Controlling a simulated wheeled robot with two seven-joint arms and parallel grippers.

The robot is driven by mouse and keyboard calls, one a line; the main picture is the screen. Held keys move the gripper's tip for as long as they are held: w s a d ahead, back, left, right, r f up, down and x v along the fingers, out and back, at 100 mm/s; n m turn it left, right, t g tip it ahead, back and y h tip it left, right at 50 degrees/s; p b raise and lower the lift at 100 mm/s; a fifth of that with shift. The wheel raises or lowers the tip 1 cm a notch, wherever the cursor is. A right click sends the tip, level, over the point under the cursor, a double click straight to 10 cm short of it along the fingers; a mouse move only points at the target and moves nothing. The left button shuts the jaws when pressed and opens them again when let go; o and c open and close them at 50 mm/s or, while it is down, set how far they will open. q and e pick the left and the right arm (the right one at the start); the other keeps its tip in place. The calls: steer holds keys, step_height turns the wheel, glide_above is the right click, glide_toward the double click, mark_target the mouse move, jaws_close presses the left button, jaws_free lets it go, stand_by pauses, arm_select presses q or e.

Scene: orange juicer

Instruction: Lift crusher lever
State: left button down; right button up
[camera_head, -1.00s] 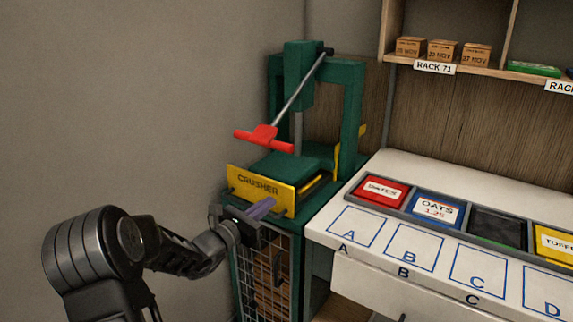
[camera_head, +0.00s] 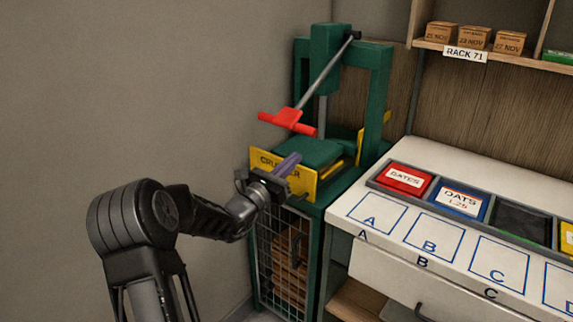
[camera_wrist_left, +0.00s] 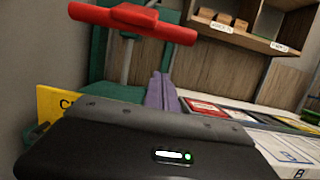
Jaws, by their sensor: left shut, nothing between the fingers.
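The crusher is a green frame (camera_head: 380,95) with a yellow CRUSHER plate (camera_head: 300,186) on its front. Its lever is a grey rod (camera_head: 325,75) slanting down toward the front left, ending in a red T-shaped handle (camera_head: 287,122). The red handle also shows in the left wrist view (camera_wrist_left: 135,20), above the fingers. My left gripper (camera_head: 288,163) has purple-grey fingers, shut and empty, in front of the yellow plate and below the handle, apart from it. The fingers also show in the left wrist view (camera_wrist_left: 161,90). My right gripper is not in view.
A wire cage (camera_head: 285,255) holding brown boxes is under the crusher. A white counter (camera_head: 345,212) with marked squares and a tray of labelled bins stands to the right. Rack shelf (camera_head: 500,58) with small boxes is at the upper right. A grey wall is at the left.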

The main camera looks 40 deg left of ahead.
arm_select(q)
steer(key=w+r+p, duration=0.1)
steer(key=r, duration=0.1)
steer(key=w+r+p, duration=0.1)
steer(key=w+r, duration=0.1)
steer(key=shift+w+r, duration=0.3)
steer(key=shift+r, duration=0.1)
steer(key=shift+r+p, duration=0.15)
steer(key=shift+p, duration=0.15)
